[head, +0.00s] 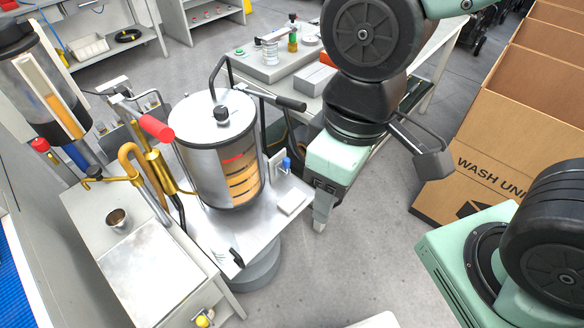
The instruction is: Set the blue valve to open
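The blue valve (287,163) is a small blue handle at the right side of the metal tank (216,150), beside a pale upright plate. The handle looks roughly upright, but it is too small to tell whether the valve is open or shut. My gripper (320,219) hangs to the right of the blue valve, pointing down and apart from it. Its fingers show as one pale tip below the mint-green hand, so the gap between them cannot be made out. I see nothing held in it.
The tank stands on a metal bench with a red-handled lever (157,128), brass pipes and a yellow valve (203,320) at the front. A black-handled lever (290,103) sticks out near my wrist. Cardboard boxes (515,130) stand at right. The floor below my gripper is clear.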

